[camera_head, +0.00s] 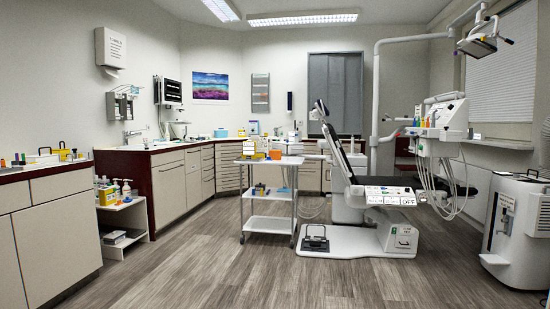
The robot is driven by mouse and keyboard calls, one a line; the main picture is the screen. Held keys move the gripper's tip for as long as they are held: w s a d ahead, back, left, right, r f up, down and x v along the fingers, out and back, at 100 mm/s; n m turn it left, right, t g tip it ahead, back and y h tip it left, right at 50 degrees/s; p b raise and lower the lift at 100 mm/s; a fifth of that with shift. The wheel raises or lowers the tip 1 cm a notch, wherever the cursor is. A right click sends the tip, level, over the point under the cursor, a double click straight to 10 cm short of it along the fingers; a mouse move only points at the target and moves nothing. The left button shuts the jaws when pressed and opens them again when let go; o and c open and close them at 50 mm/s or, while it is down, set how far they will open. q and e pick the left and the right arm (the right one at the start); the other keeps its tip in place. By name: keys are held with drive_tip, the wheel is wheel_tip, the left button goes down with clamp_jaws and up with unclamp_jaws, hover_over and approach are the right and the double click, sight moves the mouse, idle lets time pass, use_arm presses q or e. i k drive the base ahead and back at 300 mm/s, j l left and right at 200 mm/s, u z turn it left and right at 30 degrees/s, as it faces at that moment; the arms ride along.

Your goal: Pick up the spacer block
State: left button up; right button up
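I cannot make out a thing that is clearly the spacer block; objects on the surfaces are small and far off. Small coloured items stand on the left counter (40,173), among them a yellow-and-black item (64,150). Neither of my grippers shows in the head view.
A dental chair (340,150) with its white base stands right of the trolley. A white cylindrical unit (516,225) stands at far right. A low white shelf (127,225) with bottles is beside the left counter. The wooden floor in front (240,275) is clear.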

sight(275, 155)
drive_tip(key=i+u, duration=0.15)
drive_tip(key=i, duration=3.65)
drive_tip(key=i+z, duration=0.1)
drive_tip(key=i, duration=1.2)
drive_tip(key=i+j, duration=0.2)
drive_tip(key=i, duration=1.1)
